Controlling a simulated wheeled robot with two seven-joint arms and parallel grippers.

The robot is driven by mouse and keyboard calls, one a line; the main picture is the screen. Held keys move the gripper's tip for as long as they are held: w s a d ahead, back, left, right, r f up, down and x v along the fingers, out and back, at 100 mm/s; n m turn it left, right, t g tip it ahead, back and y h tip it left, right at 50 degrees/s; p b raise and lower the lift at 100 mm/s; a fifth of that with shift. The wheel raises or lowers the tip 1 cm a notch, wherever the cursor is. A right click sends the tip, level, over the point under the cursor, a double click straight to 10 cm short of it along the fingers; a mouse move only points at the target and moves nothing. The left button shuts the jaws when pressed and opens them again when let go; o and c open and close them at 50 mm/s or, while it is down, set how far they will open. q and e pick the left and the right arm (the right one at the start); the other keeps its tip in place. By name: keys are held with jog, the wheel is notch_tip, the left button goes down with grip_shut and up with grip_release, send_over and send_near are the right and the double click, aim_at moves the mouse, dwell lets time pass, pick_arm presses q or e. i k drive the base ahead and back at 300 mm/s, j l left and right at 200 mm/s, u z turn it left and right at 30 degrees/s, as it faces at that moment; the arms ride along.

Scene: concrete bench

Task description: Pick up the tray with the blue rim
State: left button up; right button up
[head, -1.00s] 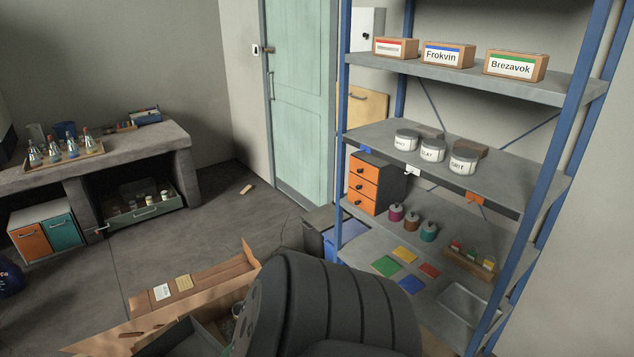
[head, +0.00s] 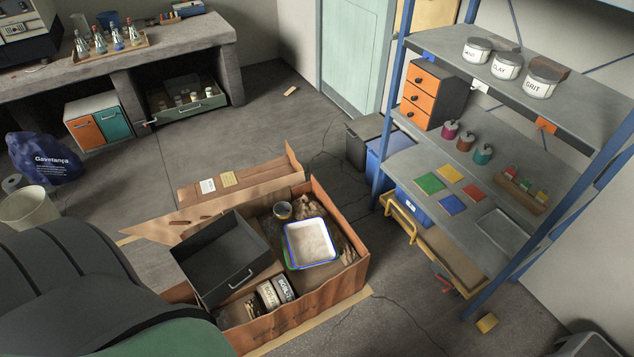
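The tray with the blue rim (head: 311,242) is a small white tray lying in a large open brown box (head: 318,316) on the floor. A bit of green shows under its left edge; I cannot tell what that belongs to. A black drawer-like bin with a handle (head: 222,262) stands to its left in the box. A round tin (head: 283,210) is just behind the tray. Neither of my grippers is in view, and nothing touches the tray from above.
Two labelled jars (head: 270,294) sit in the front of the box. A blue-framed shelf unit (head: 450,222) with jars and coloured cards stands at right. A concrete bench (head: 150,52) is at the back left. A bin (head: 28,208) and a blue bag (head: 44,158) are at left. Floor behind the box is mostly clear.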

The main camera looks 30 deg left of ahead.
aim_at(310, 243)
jog(key=u, duration=1.1)
jog(key=i+l, duration=0.2)
jog(key=l, duration=0.2)
jog(key=i+l+z, duration=0.1)
jog(key=l, duration=0.3)
